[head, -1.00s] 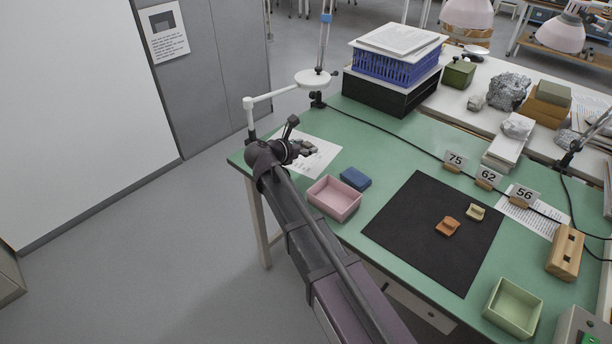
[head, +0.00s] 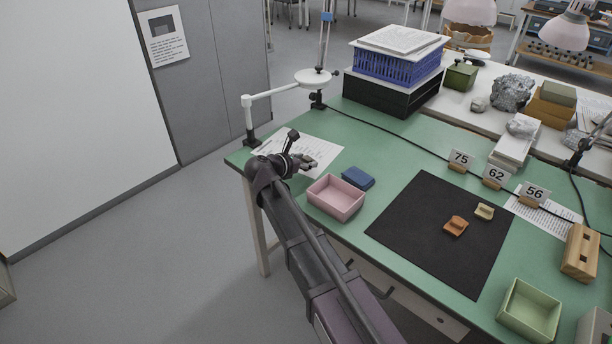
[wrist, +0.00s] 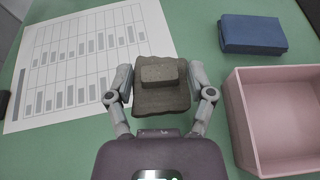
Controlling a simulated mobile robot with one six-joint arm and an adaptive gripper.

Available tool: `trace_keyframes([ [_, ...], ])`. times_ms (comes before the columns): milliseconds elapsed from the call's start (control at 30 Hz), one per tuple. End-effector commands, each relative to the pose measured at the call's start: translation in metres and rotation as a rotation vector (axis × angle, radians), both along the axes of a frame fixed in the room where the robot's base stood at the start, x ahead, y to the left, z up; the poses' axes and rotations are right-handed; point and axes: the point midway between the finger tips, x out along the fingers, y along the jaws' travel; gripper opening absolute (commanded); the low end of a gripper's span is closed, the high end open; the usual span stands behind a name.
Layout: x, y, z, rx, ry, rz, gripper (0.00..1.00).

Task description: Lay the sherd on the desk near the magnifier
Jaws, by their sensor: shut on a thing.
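A dark grey-brown sherd (wrist: 162,88) with a raised block on it is held between the two fingers of my gripper (wrist: 162,90) in the wrist view. In the head view my gripper (head: 304,163) is over the printed sheet at the desk's left end; the sherd is mostly hidden there. I cannot tell whether the sherd touches the sheet or the desk. The magnifier (head: 313,78), a white round head on a jointed arm, stands at the desk's back left corner, behind my gripper. The green desk (head: 385,160) lies below.
A pink tray (head: 336,197) and a blue box (head: 357,177) lie right of my gripper. The printed sheet (wrist: 80,60) is under it. A black mat (head: 430,240) holds an orange sherd (head: 455,226) and a cream sherd (head: 484,211). Number cards stand behind the mat.

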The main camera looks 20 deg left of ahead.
Motion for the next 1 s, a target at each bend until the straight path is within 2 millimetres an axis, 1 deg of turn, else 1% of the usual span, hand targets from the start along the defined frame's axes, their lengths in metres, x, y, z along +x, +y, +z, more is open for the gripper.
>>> trace_keyframes([
  [467, 0.0, 0.001, -0.004, 0.0, 0.0, 0.001, 0.22],
  [567, 0.0, 0.001, -0.009, 0.0, 0.0, 0.001, 0.22],
  [800, 0.0, 0.001, -0.029, -0.001, 0.0, 0.001, 0.22],
  [1000, -0.001, 0.001, -0.039, -0.001, 0.0, 0.001, 0.22],
])
